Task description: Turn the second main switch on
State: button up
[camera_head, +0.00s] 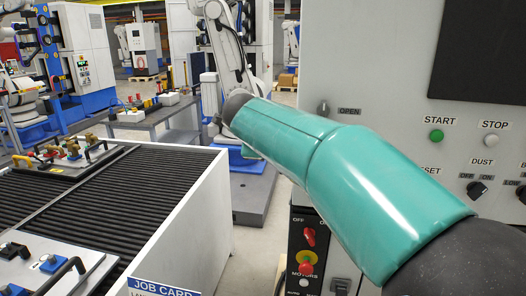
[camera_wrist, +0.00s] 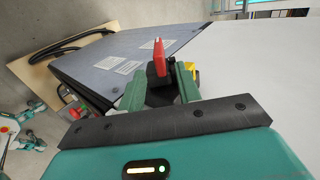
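In the wrist view, a red switch handle (camera_wrist: 158,56) on a black base stands out from a dark panel (camera_wrist: 118,62) with pale labels. My gripper (camera_wrist: 160,76) is open, with one green finger on each side of the switch's base. I see no clear contact between fingers and handle. In the head view, a red rotary switch (camera_head: 309,237) sits on a black panel between OFF and a partly hidden label. I cannot tell its exact setting. My green arm link crosses that view, and my gripper does not show there.
A red and yellow stop button (camera_head: 306,262) is just below the red switch; yellow also shows beside my right finger in the wrist view. A grey control panel (camera_head: 400,105) with START and STOP buttons is at right. A ribbed conveyor (camera_head: 85,190) is at left.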

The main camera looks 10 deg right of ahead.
jog(key=x, duration=0.7)
jog(key=shift+w+f, duration=0.2)
jog(key=shift+w, duration=0.05)
grip_shut()
